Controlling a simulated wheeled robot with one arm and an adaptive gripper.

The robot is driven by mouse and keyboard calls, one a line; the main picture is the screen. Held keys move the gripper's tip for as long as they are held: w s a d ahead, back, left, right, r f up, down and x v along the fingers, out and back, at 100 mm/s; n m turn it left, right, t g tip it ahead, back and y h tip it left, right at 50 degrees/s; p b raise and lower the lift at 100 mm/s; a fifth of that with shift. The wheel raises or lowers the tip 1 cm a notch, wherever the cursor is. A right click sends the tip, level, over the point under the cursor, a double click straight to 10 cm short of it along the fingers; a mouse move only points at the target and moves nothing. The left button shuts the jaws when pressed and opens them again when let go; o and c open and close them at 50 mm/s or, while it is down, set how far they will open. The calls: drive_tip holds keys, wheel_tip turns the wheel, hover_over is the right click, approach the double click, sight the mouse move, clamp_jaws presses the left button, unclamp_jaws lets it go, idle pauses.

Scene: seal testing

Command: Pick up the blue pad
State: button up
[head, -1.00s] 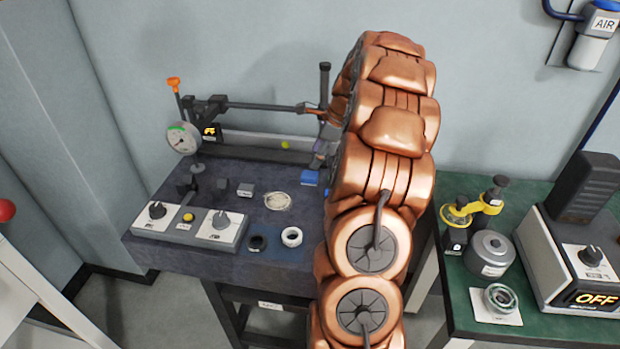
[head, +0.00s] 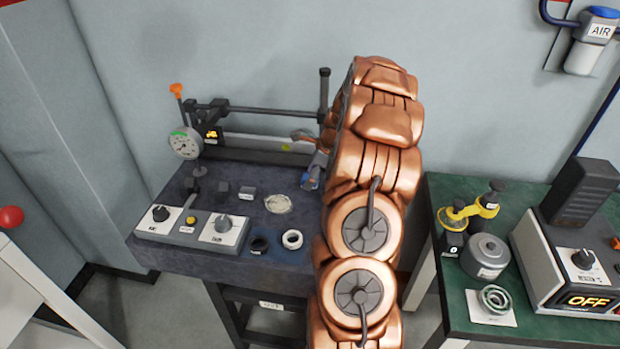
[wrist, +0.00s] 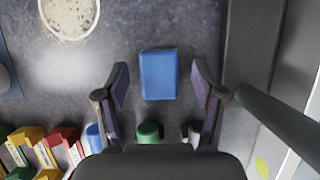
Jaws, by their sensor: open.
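The blue pad (wrist: 158,74) is a small blue block lying flat on the dark grey bench top in the wrist view. My gripper (wrist: 160,84) is open, with one finger to the left of the pad and one to its right, and a gap on each side. I cannot tell how high the fingertips are above the bench. In the head view my gripper (head: 311,180) is low over the right part of the bench, and it hides most or all of the pad.
The bench (head: 262,180) holds a dial gauge (head: 184,143), a knob panel (head: 190,228), small grey blocks, a pale round disc (head: 278,204), and a black and a white ring (head: 292,239). Several coloured items (wrist: 60,145) stand near my gripper. A rail (head: 265,142) runs behind.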

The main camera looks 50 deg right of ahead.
sight(306, 177)
drive_tip(key=c, duration=1.2)
drive_tip(key=shift+r, duration=0.1)
drive_tip(key=shift+c, duration=0.2)
drive_tip(key=shift+r+b, duration=0.65)
drive_tip(key=shift+r, duration=1)
drive_tip(key=s+a+b, duration=0.1)
drive_tip(key=s+a, duration=0.2)
drive_tip(key=a, duration=0.1)
drive_tip(key=s+a+r+b, duration=0.1)
drive_tip(key=s+a, duration=0.2)
drive_tip(key=s, duration=0.1)
drive_tip(key=s+a+b, duration=0.2)
drive_tip(key=s+a, duration=0.2)
drive_tip(key=shift+a+r, duration=0.25)
drive_tip(key=shift+a, duration=0.05)
